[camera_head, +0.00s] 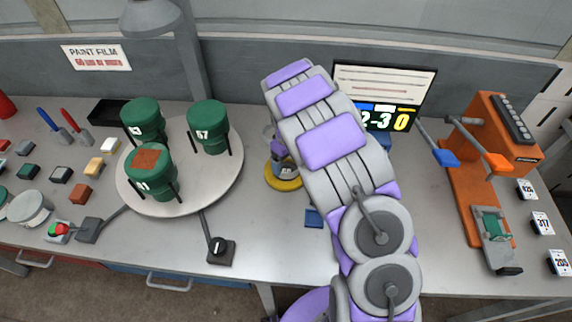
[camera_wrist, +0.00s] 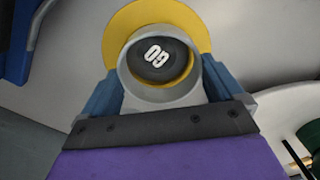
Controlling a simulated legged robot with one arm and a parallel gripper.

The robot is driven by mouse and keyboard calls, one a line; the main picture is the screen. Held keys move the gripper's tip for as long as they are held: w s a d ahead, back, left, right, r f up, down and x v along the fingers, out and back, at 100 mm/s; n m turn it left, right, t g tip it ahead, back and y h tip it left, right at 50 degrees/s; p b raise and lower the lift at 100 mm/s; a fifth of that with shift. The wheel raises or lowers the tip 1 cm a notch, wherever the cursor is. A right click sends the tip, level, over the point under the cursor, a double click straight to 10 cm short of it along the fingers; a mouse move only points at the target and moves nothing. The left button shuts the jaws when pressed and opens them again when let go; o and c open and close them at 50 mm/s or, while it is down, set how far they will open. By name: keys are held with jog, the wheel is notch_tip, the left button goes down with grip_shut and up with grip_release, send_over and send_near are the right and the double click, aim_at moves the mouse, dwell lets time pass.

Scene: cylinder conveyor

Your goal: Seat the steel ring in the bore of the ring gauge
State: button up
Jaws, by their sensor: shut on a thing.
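The steel ring (camera_wrist: 158,97) is a light grey band between the two blue fingers of my gripper (camera_wrist: 160,88) in the wrist view. The gripper is shut on it. The yellow ring gauge (camera_wrist: 160,12) shows behind the ring as a wide disc. Through the ring I see a dark round face (camera_wrist: 157,58) with white characters and a thin yellow strip beside it. In the head view the yellow gauge (camera_head: 284,187) lies on the bench under my gripper (camera_head: 280,155). My arm hides part of it; I cannot tell whether the ring touches the gauge.
A turntable (camera_head: 220,188) with green drums (camera_head: 208,128) stands to the left. A small blue block (camera_head: 314,218) lies in front of the gauge. A screen (camera_head: 385,98) stands behind my arm. An orange fixture (camera_head: 465,195) is at the right. The bench between turntable and gauge is clear.

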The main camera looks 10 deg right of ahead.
jog(key=shift+w, duration=0.55)
notch_tip(320, 180, down, 4)
jog(key=shift+r+b, duration=0.15)
jog(key=shift+b, duration=0.4)
jog(key=shift+r, duration=0.1)
jog(key=shift+s+f, duration=0.15)
jog(key=shift+f, duration=0.2)
